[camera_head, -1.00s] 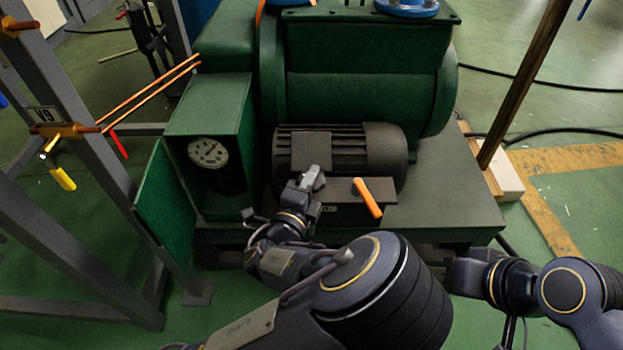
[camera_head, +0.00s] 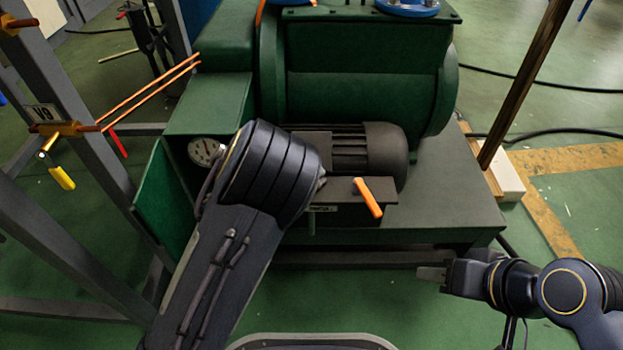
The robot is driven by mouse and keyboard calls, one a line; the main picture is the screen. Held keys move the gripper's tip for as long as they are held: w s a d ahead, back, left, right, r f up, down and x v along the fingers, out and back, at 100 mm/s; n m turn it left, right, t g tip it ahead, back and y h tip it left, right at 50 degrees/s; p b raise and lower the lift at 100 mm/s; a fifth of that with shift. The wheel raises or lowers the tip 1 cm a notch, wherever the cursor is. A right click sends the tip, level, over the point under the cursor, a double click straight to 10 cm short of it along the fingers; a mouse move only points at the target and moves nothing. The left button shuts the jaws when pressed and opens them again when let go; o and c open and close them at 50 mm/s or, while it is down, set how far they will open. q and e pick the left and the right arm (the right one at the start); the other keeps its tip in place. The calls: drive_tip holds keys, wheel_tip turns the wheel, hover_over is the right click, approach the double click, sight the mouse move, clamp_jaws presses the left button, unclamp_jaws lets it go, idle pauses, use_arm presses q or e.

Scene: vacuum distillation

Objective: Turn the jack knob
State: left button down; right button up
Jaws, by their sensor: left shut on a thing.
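I cannot make out a jack knob for sure. An orange lever handle (camera_head: 368,198) stands tilted on a dark box (camera_head: 338,212) in front of the black ribbed motor (camera_head: 375,150). My left arm comes up from the lower left, and its thick joint covers the left part of the motor and box. My left gripper is hidden behind that joint; a small grey piece at the joint's right edge is too little to identify. My right gripper (camera_head: 432,274) is at the lower right, over the floor in front of the pump base, apart from everything. Its jaw opening is not clear.
The green pump (camera_head: 365,95) sits on a dark green base (camera_head: 450,195). A round gauge (camera_head: 204,151) is partly covered by my left arm. A grey frame (camera_head: 100,180) with valves stands left. A wooden post (camera_head: 522,85) rises on the right. The front floor is clear.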

use_arm(q)
drive_tip(key=shift+g, duration=0.3)
drive_tip(key=c, duration=1.4)
unclamp_jaws()
drive_tip(key=shift+o, duration=0.2)
drive_tip(key=p+v, duration=0.1)
drive_tip(key=v, duration=0.6)
drive_tip(key=shift+s+a+p, duration=0.15)
drive_tip(key=shift+a+p, duration=0.2)
drive_tip(key=shift+p, duration=0.05)
drive_tip(key=shift+o, duration=0.4)
drive_tip(key=shift+f, duration=0.1)
